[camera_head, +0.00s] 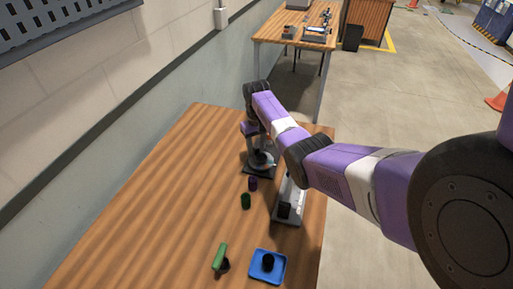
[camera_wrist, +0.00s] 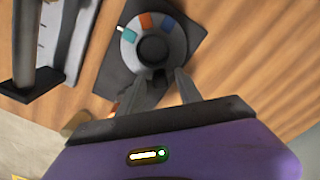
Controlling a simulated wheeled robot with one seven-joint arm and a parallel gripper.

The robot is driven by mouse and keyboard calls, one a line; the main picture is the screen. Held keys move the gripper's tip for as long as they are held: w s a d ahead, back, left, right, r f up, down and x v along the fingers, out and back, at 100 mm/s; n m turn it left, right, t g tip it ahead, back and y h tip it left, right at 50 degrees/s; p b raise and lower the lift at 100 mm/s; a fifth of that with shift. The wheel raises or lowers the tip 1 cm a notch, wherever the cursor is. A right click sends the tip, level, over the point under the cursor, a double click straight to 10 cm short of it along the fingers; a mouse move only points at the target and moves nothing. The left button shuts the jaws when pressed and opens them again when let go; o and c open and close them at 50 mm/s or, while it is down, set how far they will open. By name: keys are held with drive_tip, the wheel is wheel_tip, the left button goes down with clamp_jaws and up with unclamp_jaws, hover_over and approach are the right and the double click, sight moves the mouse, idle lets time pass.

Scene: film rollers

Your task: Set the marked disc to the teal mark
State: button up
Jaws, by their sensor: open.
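The disc (camera_wrist: 178,45) is a grey round plate with a dark round knob (camera_wrist: 152,48) at its centre, on a dark square base (camera_wrist: 112,80). In the head view, the disc (camera_head: 262,160) is partly hidden below my gripper (camera_head: 251,131).
A pale rail device (camera_head: 289,199) with a dark block stands right of the disc. The table's left side is clear.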

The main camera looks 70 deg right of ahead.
wheel_tip(320, 180, up, 7)
drive_tip(key=shift+r, duration=0.1)
idle(0.3)
idle(0.4)
